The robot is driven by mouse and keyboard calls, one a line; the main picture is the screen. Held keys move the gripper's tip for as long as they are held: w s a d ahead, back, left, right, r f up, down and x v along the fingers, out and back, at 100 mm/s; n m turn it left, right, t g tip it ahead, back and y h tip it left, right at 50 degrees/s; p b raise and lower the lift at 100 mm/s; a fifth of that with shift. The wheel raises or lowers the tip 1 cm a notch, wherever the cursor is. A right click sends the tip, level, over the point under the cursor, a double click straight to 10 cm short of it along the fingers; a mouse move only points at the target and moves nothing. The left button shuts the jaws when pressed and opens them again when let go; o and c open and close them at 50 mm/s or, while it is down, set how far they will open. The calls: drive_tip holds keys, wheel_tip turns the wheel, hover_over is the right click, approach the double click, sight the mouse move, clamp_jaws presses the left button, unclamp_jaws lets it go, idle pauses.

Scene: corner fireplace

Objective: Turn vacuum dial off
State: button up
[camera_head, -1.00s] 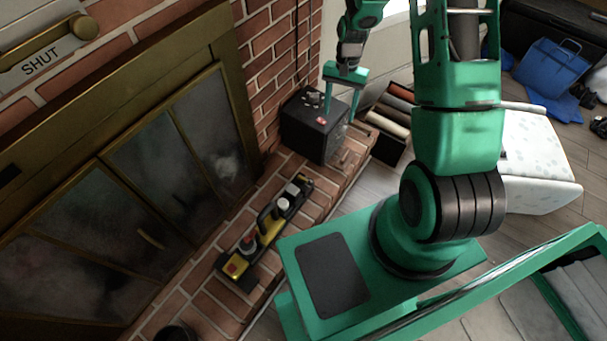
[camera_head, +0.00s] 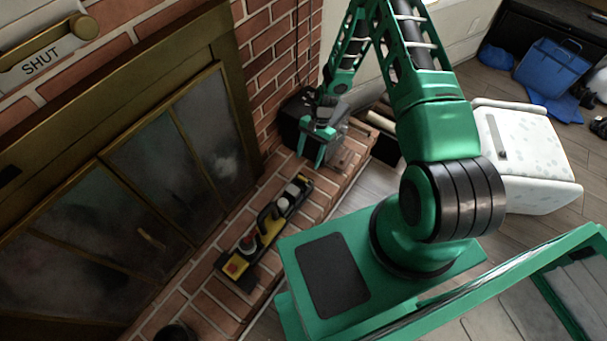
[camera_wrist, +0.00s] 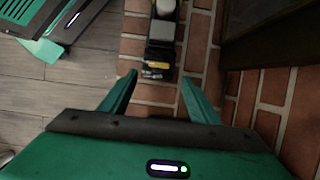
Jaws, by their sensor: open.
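A long black and yellow device (camera_head: 268,226) lies on the brick hearth, with a pale round knob on its far half and a red part near its near end. I cannot tell whether this is the vacuum or which part is its dial. My gripper (camera_head: 311,158) is open and empty, just beyond the device's far end. In the wrist view, the device's end (camera_wrist: 160,52) shows ahead between my two fingers (camera_wrist: 158,80), apart from them. A black box (camera_head: 289,117) stands on the hearth behind my gripper, which partly hides it; its top controls are hidden.
The fireplace doors (camera_head: 150,185) and brick wall (camera_head: 270,45) border the hearth on the left. A bin with rolls (camera_head: 385,145) stands right of the black box. A white patterned cabinet (camera_head: 530,160) and blue bag (camera_head: 550,68) are farther right. Bare brick (camera_head: 205,290) surrounds the device.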

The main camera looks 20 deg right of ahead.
sight(303, 178)
drive_tip(key=x, duration=0.9)
drive_tip(key=shift+f, duration=0.1)
drive_tip(key=c, duration=1.1)
